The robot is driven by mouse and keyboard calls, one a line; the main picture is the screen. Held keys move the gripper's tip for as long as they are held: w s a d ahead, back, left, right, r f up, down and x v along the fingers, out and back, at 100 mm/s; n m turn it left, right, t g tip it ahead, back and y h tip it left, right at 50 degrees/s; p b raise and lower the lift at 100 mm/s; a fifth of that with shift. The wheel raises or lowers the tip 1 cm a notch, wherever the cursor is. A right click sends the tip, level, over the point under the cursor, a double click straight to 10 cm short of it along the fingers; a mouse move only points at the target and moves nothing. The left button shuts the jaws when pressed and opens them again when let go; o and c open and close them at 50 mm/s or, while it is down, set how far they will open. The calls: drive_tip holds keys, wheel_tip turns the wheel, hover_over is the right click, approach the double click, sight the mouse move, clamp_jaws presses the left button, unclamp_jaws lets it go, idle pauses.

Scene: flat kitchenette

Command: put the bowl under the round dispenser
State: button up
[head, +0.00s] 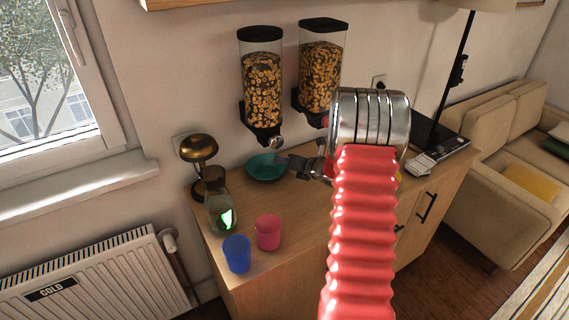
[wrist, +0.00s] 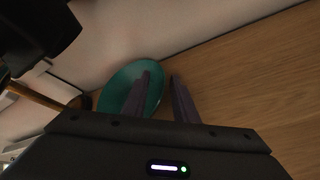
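The teal bowl (head: 265,168) sits upright on the wooden cabinet top near the wall. It is below the left dispenser (head: 262,85), which looks round and holds ring-shaped cereal. The spout of this dispenser is above the bowl. My gripper (head: 282,161) is at the bowl's right rim. In the wrist view, my gripper (wrist: 160,76) is open. One finger is over the inside of the bowl (wrist: 117,87) and the other is outside it. The rim lies between the fingers, with a small gap to the outer finger. Contact with the inner finger is unclear.
A squarer dispenser (head: 321,65) hangs to the right, partly behind my arm. A brass lamp (head: 199,150), a glass bottle (head: 220,208), a pink cup (head: 268,232) and a blue cup (head: 237,254) stand left and in front. A dark lamp base with a telephone is at the right end.

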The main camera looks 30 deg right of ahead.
drive_tip(key=v, duration=1.2)
drive_tip(key=shift+s, duration=0.1)
idle(0.6)
